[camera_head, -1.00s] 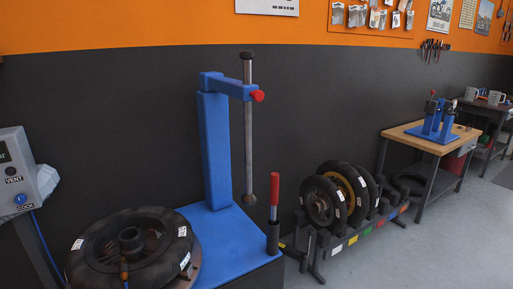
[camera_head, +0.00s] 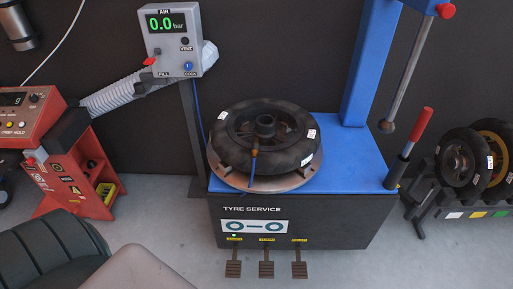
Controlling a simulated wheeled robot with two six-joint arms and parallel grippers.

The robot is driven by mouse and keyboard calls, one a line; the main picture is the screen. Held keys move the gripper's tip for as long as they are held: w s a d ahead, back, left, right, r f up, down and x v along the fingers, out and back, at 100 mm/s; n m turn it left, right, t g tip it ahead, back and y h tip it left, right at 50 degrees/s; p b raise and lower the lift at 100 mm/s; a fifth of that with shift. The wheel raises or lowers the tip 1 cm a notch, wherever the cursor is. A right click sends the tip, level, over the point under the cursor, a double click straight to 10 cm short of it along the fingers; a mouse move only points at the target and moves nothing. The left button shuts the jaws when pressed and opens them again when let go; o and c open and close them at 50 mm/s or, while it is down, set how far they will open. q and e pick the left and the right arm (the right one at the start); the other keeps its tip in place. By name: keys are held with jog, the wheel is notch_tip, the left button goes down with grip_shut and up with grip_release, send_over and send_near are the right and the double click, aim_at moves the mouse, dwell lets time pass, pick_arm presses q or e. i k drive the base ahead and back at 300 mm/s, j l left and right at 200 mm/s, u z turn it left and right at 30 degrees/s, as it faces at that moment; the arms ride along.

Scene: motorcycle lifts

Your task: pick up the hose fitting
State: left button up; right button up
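A small orange-brown fitting (camera_head: 254,154) with a thin dark-blue tail shows at the front of the wheel's hub; it looks like the hose fitting. It lies over the near side of a black tyre (camera_head: 230,156), which rests flat on a round brown turntable (camera_head: 312,174) on the blue tyre machine (camera_head: 345,165). A thin blue hose (camera_head: 197,105) hangs from the grey air box (camera_head: 172,42) and passes behind the tyre. Its link to the fitting is hidden.
The machine's upright blue column (camera_head: 371,70), its steel rod (camera_head: 408,75) and a red-handled lever (camera_head: 421,125) stand right of the tyre. Pedals (camera_head: 266,269) stick out in front. A red cart (camera_head: 75,175) is at left. A dark ribbed shape (camera_head: 40,245) fills the lower left corner.

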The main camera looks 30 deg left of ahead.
aim_at(255, 146)
jog(key=i+l+u, duration=0.1)
jog(key=u, duration=0.3)
jog(key=i+l+u, duration=0.1)
jog(key=u, duration=0.25)
